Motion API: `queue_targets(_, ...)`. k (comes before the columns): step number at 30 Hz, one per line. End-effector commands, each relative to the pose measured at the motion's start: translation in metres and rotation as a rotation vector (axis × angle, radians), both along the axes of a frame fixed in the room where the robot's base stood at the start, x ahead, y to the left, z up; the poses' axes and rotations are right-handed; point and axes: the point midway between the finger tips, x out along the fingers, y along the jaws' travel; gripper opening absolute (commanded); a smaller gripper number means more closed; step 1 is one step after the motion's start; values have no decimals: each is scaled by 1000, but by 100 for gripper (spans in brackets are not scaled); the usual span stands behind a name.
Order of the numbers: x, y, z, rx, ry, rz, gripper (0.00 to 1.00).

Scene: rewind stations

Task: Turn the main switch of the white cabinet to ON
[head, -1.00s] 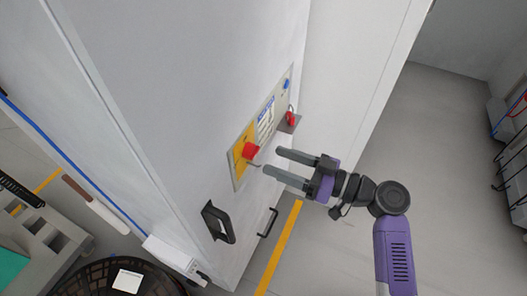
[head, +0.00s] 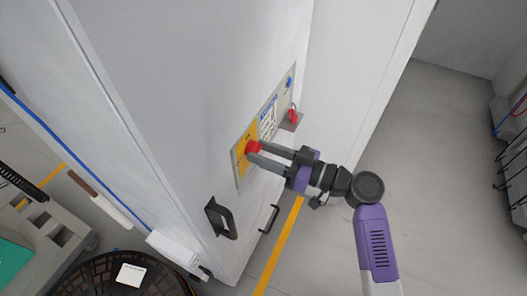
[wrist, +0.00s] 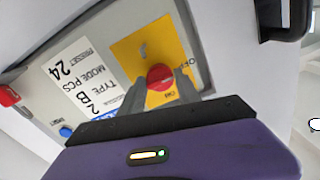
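The white cabinet (head: 165,90) has a control panel on its front face. The main switch is a red round knob (wrist: 160,77) on a yellow plate (wrist: 140,47); it also shows in the head view (head: 253,147). My gripper (head: 257,153) reaches the panel from the right. In the wrist view its two fingers (wrist: 160,88) stand on either side of the knob, seemingly with small gaps, so it looks open. Small lettering around the knob is partly hidden by the fingers, and I cannot read clearly which position the knob points to.
A blue button (wrist: 66,131) and a red part on a bracket (head: 293,117) sit at the panel's far end. A black handle (head: 221,217) projects from the cabinet below the panel. A dark round basket (head: 95,280) stands at lower left.

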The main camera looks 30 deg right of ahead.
Motion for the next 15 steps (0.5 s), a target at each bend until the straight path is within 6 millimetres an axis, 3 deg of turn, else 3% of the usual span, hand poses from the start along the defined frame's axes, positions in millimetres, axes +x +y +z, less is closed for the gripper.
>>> queue_targets(15, 0, 0, 0, 112, 82, 0, 0)
